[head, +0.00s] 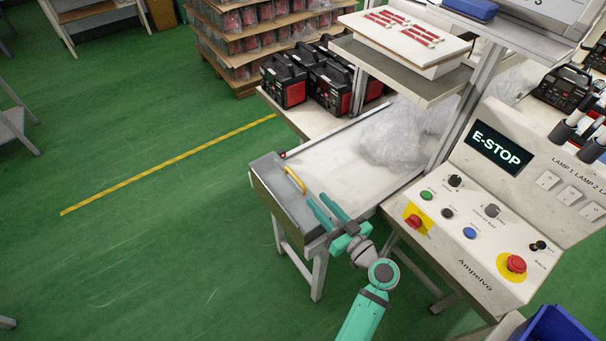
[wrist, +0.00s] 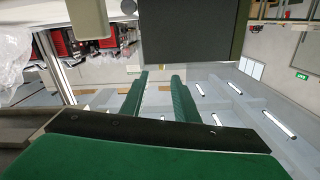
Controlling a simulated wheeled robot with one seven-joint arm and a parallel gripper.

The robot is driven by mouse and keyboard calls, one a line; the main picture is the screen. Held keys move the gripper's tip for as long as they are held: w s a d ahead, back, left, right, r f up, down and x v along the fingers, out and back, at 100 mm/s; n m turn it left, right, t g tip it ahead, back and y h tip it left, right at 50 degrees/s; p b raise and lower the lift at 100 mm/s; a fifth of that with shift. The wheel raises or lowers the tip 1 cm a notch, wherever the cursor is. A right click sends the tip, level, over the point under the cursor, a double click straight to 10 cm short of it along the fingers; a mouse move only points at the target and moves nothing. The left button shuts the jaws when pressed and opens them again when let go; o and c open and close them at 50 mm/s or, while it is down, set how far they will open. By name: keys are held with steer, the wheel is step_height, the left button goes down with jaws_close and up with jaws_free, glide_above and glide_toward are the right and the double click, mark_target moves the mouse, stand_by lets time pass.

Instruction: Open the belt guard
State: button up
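The belt guard (head: 277,208) is a grey box-like cover at the near-left end of the belt table, with a yellow handle (head: 295,180) on top. It lies flat and looks closed. My gripper (head: 316,197) is just right of the guard, close to the handle, with its two green fingers apart and nothing between them. Whether a finger touches the guard is hard to tell. In the wrist view the fingers (wrist: 161,74) also stand apart and empty. The handle cannot be made out there.
The white belt (head: 325,165) carries crumpled clear plastic (head: 393,135). A control panel (head: 470,215) with an E-STOP display and a red button (head: 516,264) stands to the right. Black-and-red units (head: 318,82) sit behind. Green floor (head: 150,240) is clear to the left.

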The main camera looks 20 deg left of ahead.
mark_target(304, 187)
steer(key=x, duration=1)
steer(key=shift+a, duration=0.25)
steer(key=shift+c, duration=0.7)
jaws_close()
